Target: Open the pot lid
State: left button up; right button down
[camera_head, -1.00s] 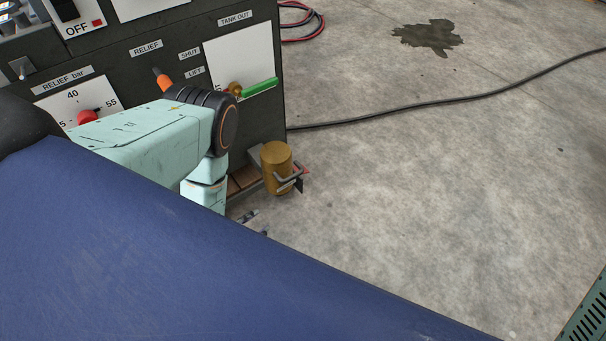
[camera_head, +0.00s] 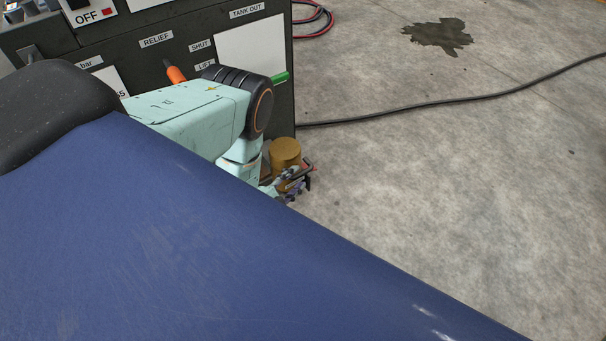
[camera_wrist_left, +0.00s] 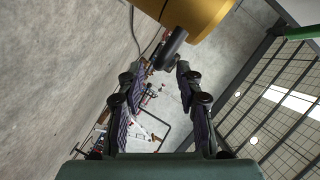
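The pot is a brass-coloured cylinder (camera_head: 286,151) low beside the dark control cabinet. A dark clamp-like bar with a red tip (camera_head: 308,168) sits at its right side. My left gripper (camera_head: 292,182) is just in front of the pot, partly hidden by my arm. In the left wrist view the brass pot (camera_wrist_left: 200,12) fills the top edge. A dark handle (camera_wrist_left: 171,48) sticks out below it, close to the fingertips. My left gripper (camera_wrist_left: 161,72) has its two fingers apart, with the handle's end near the gap. Whether it touches a finger is unclear. My right gripper is out of view.
The cabinet (camera_head: 150,50) carries labels, an orange lever (camera_head: 176,75) and a green handle (camera_head: 281,77) close behind my left arm. A black cable (camera_head: 430,103) crosses the concrete floor. The floor on the right is largely clear.

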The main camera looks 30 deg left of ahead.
aim_at(299, 176)
pick_arm(q)
jog(key=shift+b+x, duration=0.65)
jog(key=shift+x, duration=1.5)
jog(key=shift+c, duration=0.2)
grip_shut()
